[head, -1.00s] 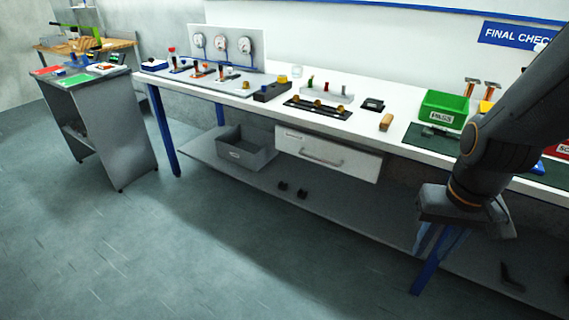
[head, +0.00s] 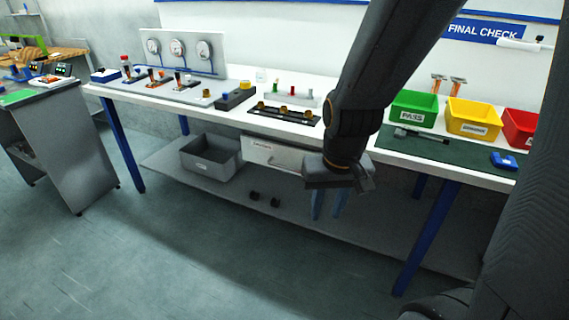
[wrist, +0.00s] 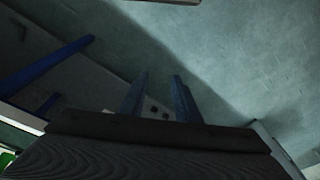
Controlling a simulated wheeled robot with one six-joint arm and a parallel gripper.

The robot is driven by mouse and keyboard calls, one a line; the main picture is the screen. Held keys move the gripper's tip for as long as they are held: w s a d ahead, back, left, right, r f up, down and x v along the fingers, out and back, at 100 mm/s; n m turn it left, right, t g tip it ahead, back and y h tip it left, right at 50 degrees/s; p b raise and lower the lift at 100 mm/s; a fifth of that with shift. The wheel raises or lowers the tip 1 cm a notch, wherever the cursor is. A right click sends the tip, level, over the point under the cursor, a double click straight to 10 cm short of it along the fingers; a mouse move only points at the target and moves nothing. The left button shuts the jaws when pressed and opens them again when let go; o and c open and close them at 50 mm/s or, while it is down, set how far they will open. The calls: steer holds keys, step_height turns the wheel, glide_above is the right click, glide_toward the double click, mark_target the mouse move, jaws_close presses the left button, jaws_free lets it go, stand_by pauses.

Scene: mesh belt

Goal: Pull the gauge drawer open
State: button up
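The gauge drawer (head: 257,153) has a pale front with a small label and hangs under the white workbench. It looks shut. My arm covers its right part, and I cannot clearly make out its handle. My gripper (head: 327,208) points down in front of the bench, at the drawer's right end in the head view and lower than its front. In the wrist view my gripper (wrist: 160,90) shows two fingers apart with nothing between them. A pale edge (wrist: 272,140) at the lower right there may be the drawer; I cannot tell.
A grey bin (head: 212,160) and two small dark pieces stand on the lower shelf (head: 225,190). A blue bench leg (head: 428,235) is to the right. The benchtop (head: 365,150) carries gauges, fixtures and coloured bins. The floor (head: 190,260) in front is clear.

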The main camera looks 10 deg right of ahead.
steer(key=w+a+f+m+t+b, duration=0.2)
steer(key=w+f+m, duration=0.15)
steer(key=w, duration=0.55)
steer(key=w+a+f+m+t+b, duration=0.2)
steer(key=w+a+f+m+b, duration=0.15)
steer(key=w, duration=0.65)
steer(key=m+t+h+b, duration=0.55)
steer(key=m+b, duration=0.25)
steer(key=m, duration=0.3)
glide_toward(288, 168)
steer(key=a, duration=0.2)
steer(key=w+d+f+m+h, duration=0.1)
steer(key=w+d+m, duration=0.1)
steer(key=w+d+f+m+t+h+b, duration=0.1)
steer(key=w+f+m, duration=0.1)
steer(key=w, duration=0.1)
steer(key=w+d+f+m+h+b, duration=0.1)
steer(key=w+d+f+m+h, duration=0.1)
steer(key=w, duration=0.1)
steer(key=shift+w+d, duration=0.25)
steer(key=shift+d, duration=0.15)
jaws_close()
